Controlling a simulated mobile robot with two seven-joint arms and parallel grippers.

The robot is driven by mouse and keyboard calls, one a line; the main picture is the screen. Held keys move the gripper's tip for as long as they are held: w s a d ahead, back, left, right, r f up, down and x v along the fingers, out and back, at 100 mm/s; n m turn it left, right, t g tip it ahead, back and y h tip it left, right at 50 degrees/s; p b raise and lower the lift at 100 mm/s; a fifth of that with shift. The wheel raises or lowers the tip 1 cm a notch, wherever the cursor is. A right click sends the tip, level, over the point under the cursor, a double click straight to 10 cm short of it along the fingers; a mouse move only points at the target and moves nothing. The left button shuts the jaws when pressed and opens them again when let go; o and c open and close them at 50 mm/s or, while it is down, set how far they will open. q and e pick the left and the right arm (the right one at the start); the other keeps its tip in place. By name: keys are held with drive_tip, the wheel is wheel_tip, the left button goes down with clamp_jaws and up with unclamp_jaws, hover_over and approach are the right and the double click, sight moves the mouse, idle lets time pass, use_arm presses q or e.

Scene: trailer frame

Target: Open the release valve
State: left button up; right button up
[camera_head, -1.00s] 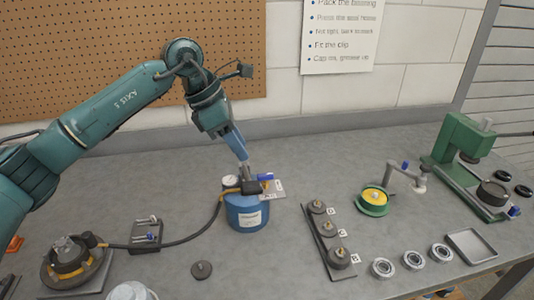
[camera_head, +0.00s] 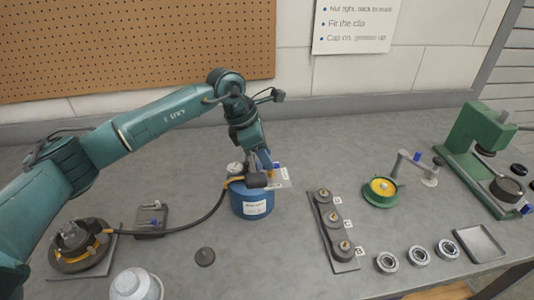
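A blue canister (camera_head: 252,203) with a white label stands on the bench. A round gauge (camera_head: 235,169) and a dark fitting (camera_head: 256,181) with a yellowish end are on its top, and a black hose (camera_head: 190,229) runs from it to the left. A small blue part (camera_head: 276,165) shows just behind the fitting; I cannot tell whether it is the release valve's handle. My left gripper (camera_head: 262,164) points down right at the canister's top, close behind the fitting. Its fingertips are small and partly hidden, so its opening and any contact are unclear. My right gripper is out of view.
The hose ends at a round dark hub (camera_head: 75,240) at left. A dark rack with knobs (camera_head: 330,230), a green-yellow spool (camera_head: 380,191), bearing rings (camera_head: 419,256), a metal tray (camera_head: 479,244) and a green press (camera_head: 475,135) stand to the right.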

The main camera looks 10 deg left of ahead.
use_arm(q)
drive_tip(key=shift+x, duration=0.8)
drive_tip(key=shift+c, duration=0.3)
clamp_jaws()
